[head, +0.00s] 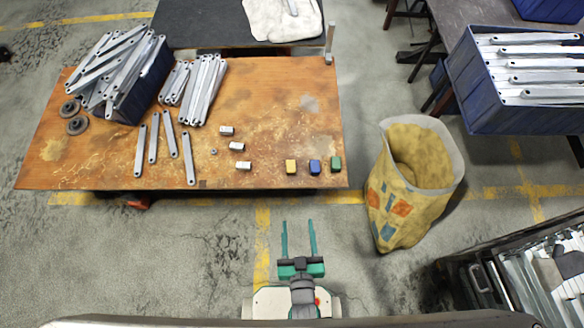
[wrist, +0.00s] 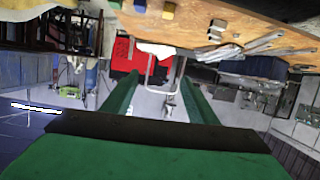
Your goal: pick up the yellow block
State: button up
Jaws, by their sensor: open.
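The yellow block (head: 291,166) stands upright near the front edge of the wooden table (head: 270,105), to the left of a blue block (head: 314,167) and a green block (head: 336,163). My gripper (head: 298,223) is open and empty, in front of the table edge and apart from the block. In the wrist view the table is at the top. The yellow block (wrist: 168,11) shows there near the top edge, above the space between my open green fingers (wrist: 159,78). The blue block (wrist: 140,5) is beside it, partly cut off.
Several metal nuts (head: 237,146) and brackets (head: 189,158) lie left of the blocks. A blue bin (head: 140,97) heaped with brackets stands at the back left. A yellow sack (head: 398,205) is on the floor to the right. The floor between my gripper and the table is clear.

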jog(key=w+f, duration=1.2)
jog(key=g, duration=0.1)
send_near(291, 167)
jog(key=x, duration=0.4)
jog(key=shift+d+r, duration=0.15)
jog(key=shift+d, duration=0.1)
jog(key=shift+w+f, duration=0.3)
jog(key=shift+w, duration=0.4)
jog(key=w, duration=0.1)
jog(key=w+a+f, duration=0.1)
jog(key=shift+w+f, duration=0.15)
jog(key=shift+w, duration=0.2)
jog(key=shift+x, duration=0.95)
jog(key=shift+d, duration=0.1)
jog(key=c, duration=1.2)
jog(key=shift+c, duration=0.2)
